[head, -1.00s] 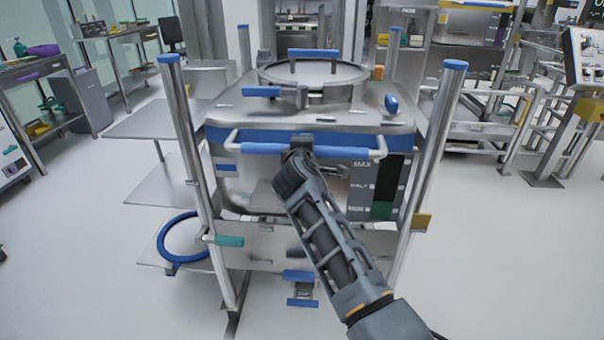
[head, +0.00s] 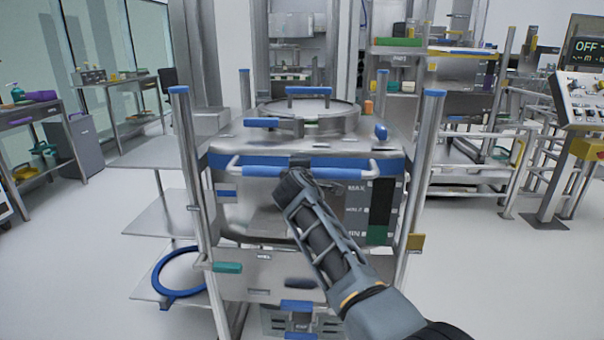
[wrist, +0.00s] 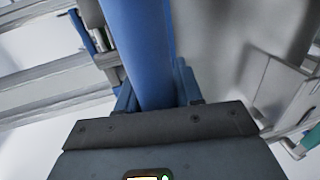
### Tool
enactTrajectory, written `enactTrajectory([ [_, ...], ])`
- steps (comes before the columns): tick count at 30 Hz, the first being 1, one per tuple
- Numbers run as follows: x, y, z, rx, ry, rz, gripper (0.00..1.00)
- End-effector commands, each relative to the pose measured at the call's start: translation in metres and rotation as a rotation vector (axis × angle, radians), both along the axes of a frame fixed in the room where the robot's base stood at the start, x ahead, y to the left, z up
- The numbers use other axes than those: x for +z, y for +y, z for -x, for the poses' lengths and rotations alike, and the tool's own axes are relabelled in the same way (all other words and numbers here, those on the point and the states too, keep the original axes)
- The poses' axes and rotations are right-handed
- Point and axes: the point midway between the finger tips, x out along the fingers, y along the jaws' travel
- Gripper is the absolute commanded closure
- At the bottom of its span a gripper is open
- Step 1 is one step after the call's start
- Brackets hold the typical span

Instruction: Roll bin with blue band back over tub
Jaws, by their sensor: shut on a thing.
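The steel bin with the blue band (head: 225,160) stands upright inside a frame of steel posts with blue caps, in the middle of the head view. A bar handle with blue grips (head: 258,174) runs across its front. My gripper (head: 299,163) is shut on this handle near its middle. In the wrist view the blue handle (wrist: 140,45) passes between my fingers (wrist: 155,98). The bin's lid has a round rim and a blue-gripped handle (head: 310,90) on top. I cannot make out the tub for certain; the space under the bin is partly hidden by my arm.
Steel shelves (head: 165,218) and a blue ring (head: 160,290) stand at the frame's left. A teal lever (head: 227,267) sticks out at the frame's lower left. A control console (head: 585,100) stands at the far right.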

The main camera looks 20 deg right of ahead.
Motion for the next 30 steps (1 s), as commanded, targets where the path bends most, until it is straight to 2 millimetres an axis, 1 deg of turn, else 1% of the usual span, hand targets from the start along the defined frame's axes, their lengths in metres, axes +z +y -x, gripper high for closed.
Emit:
enactTrajectory([
  [1, 0.0139, -0.0072, -0.0022, -0.01, -0.018, 0.002, 1.0],
  [4, 0.0139, -0.0072, -0.0022, -0.01, -0.018, 0.002, 1.0],
  [5, 0.0139, -0.0072, -0.0022, -0.01, -0.018, 0.002, 0.64],
  [10, 0.0126, -0.0062, -0.002, -0.008, -0.017, 0.001, 0.47],
  [11, 0.0121, -0.0059, -0.0019, -0.008, -0.017, 0.001, 0.46],
  [27, 0.0057, -0.001, -0.0008, -0.002, -0.008, 0.0, 0.46],
  [30, 0.0061, 0.0003, 0.0018, -0.001, -0.008, 0.0, 0.46],
])
